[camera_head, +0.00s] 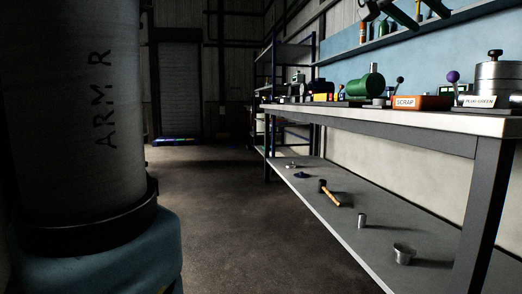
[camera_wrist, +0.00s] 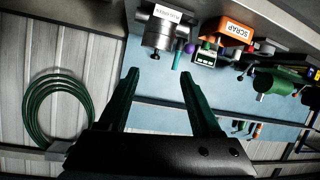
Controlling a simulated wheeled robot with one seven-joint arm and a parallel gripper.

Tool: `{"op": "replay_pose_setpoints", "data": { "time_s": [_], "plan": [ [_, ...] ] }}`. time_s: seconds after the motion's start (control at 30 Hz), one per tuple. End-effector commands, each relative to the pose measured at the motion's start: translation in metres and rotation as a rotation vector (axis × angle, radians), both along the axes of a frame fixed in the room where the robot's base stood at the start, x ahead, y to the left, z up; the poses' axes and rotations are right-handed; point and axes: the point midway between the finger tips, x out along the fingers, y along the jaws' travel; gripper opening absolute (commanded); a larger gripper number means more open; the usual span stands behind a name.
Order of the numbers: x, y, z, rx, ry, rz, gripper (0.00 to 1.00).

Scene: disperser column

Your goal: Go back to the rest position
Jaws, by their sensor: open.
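My gripper (camera_wrist: 160,77) shows in the wrist view with its two dark green fingers spread apart and nothing between them. The wrist view is upside down, with the bench items hanging from the top. The gripper does not show in the head view, where a large grey cylinder of my own arm, marked ARM R, fills the left side.
The workbench (camera_head: 420,120) runs along the right, holding an orange SCRAP box (camera_head: 421,103), the steel pot (camera_head: 498,76) and a green machine (camera_head: 365,88). Its lower shelf (camera_head: 335,205) holds a hammer (camera_head: 335,195) and metal parts. The floor (camera_head: 235,215) beside it is clear. A green hose (camera_wrist: 28,105) hangs on the wall.

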Motion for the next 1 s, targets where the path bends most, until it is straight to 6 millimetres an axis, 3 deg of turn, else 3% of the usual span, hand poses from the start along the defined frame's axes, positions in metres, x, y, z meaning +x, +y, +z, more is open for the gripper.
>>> {"op": "replay_pose_setpoints", "data": {
  "time_s": [0.37,0.57,0.77,0.87,1.0],
  "plan": [
    [0.026,0.017,-0.04,0.056,0.06,0.078,0.65],
    [0.05,0.038,-0.081,0.113,0.122,0.156,0.65],
    [0.077,0.074,-0.144,0.199,0.214,0.273,0.65],
    [0.091,0.105,-0.19,0.262,0.279,0.358,0.65],
    [0.102,0.164,-0.272,0.376,0.395,0.504,0.65]
  ]
}}
